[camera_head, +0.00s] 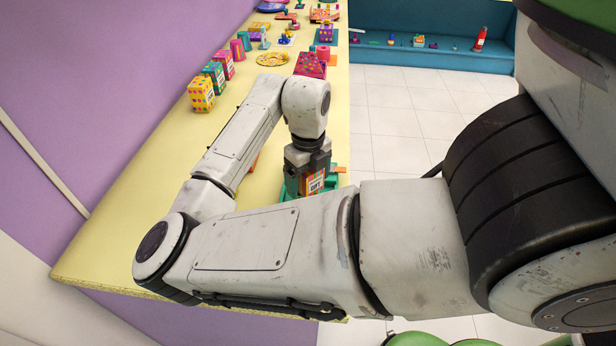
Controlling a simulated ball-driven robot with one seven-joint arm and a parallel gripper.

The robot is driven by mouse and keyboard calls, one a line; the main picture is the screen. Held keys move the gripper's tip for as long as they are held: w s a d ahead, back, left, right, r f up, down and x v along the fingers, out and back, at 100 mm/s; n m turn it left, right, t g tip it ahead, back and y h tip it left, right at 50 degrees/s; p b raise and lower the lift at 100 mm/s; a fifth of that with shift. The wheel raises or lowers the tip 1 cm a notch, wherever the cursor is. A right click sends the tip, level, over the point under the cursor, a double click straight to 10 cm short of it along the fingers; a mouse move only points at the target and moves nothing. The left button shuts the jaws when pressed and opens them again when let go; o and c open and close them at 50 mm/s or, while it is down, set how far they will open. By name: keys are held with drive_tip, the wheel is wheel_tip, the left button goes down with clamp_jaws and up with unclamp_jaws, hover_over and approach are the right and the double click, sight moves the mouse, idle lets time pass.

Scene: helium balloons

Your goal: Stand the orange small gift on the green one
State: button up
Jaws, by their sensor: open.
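My gripper (305,178) points down over the near right part of the yellow table (130,245), with its jaws open. A small orange gift (314,184) with a white label shows right at the jaws, partly covered by them. Green surfaces (337,180) show beside and below it. I cannot tell whether these are the green gift or a tray, nor whether the orange gift rests on green. My forearm hides the lower part of this spot.
Yellow, teal and pink boxes (201,94) stand in a row along the wall side. A magenta box (311,65) and a yellow plate (272,60) lie farther back, with several small items beyond. A blue bench (440,57) stands across the white floor. The table's near left is clear.

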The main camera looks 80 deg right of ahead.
wheel_tip(320, 180, up, 12)
drive_tip(key=shift+r+b, duration=0.2)
drive_tip(key=shift+b, duration=0.25)
